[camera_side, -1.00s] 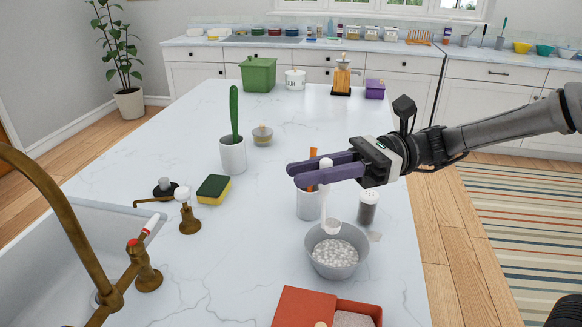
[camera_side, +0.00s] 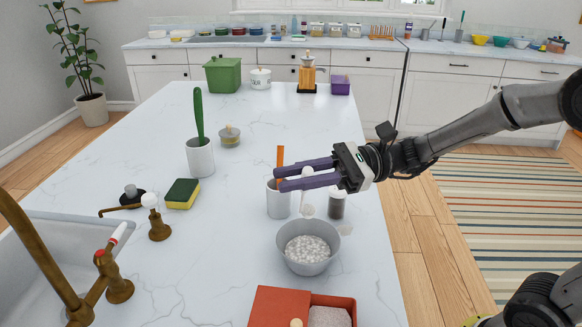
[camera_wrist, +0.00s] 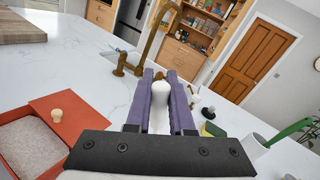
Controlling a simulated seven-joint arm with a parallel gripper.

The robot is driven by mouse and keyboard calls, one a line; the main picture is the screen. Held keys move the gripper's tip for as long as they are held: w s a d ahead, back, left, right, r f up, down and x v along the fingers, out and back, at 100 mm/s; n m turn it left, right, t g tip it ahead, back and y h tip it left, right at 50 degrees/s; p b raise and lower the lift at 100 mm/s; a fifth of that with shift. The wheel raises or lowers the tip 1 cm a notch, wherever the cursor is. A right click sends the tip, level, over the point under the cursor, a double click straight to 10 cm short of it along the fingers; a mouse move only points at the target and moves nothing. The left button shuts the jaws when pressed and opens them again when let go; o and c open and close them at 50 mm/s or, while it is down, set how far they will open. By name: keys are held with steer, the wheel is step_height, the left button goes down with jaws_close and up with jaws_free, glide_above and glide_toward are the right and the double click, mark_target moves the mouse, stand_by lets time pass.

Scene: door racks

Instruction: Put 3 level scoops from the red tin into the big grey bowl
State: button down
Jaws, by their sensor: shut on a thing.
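My gripper (camera_side: 307,180) is shut on a white scoop (camera_side: 307,209) and holds it above the big grey bowl (camera_side: 308,262). The scoop's white handle (camera_wrist: 159,108) shows between the purple fingers in the wrist view. The scoop hangs below the fingers, over the bowl's far side; I cannot tell whether anything is in it. The bowl holds a heap of pale granules. The red tin (camera_side: 274,305) stands nearest the camera, with its knobbed lid shifted to one side and pale grainy contents showing. It also shows at left in the wrist view (camera_wrist: 75,110).
A white pot with an orange utensil (camera_side: 278,200) and a shaker (camera_side: 337,205) stand close behind the bowl. A sponge (camera_side: 182,193), a brass tap (camera_side: 45,265) and a sink are to the left. The far middle counter is mostly clear.

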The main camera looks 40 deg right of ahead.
steer(key=shift+s+a+f+n, duration=0.4)
steer(key=shift+s+f+n, duration=0.6)
steer(key=shift+f+n, duration=1.95)
steer(key=shift+s+a+f+n, duration=0.35)
steer(key=shift+s+f+n, duration=1.05)
steer(key=shift+n, duration=2.5)
steer(key=shift+s+a+f+n, duration=0.4)
steer(key=shift+s+f+n, duration=0.2)
steer(key=shift+f+n, duration=2.55)
steer(key=shift+r+n, duration=0.3)
steer(key=shift+r, duration=2.05)
